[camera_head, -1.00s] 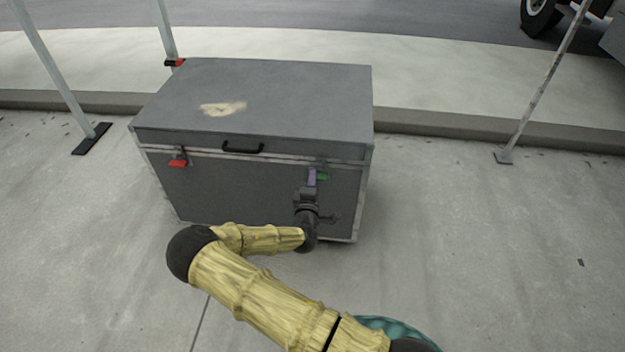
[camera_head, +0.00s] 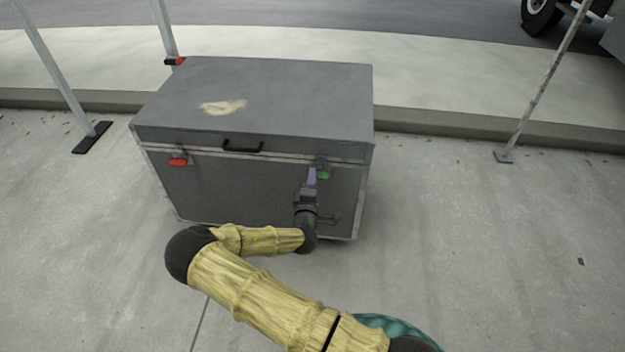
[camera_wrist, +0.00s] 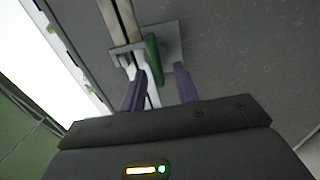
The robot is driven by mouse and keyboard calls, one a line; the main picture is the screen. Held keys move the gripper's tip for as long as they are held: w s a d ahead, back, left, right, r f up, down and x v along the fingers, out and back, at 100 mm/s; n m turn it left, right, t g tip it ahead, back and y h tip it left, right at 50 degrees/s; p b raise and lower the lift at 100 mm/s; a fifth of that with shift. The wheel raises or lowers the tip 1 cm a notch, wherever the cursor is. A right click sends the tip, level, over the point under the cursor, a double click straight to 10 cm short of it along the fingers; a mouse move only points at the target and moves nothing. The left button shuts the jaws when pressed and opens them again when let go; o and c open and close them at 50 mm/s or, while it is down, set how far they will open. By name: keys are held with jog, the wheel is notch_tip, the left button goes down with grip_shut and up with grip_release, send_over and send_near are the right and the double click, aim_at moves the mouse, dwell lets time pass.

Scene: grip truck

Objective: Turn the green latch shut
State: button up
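The green latch (camera_head: 323,174) is on the upper right of the grey case's front, just below the lid seam. My gripper (camera_head: 311,175) is in front of the case, just left of the latch in the head view. In the wrist view the two purple fingers of my gripper (camera_wrist: 160,88) stand apart, with the latch's near end between their lines. I cannot tell whether either finger touches it.
The grey case (camera_head: 270,95) stands on pale concrete with its lid down. A red latch (camera_head: 178,161) is at its front left and a black handle (camera_head: 242,148) at the middle. Thin poles (camera_head: 540,90) stand on both sides. The ground to the right is clear.

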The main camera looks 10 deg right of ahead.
jog(key=p+v, duration=0.3)
jog(key=v, duration=1.4)
jog(key=shift+w+d, duration=0.1)
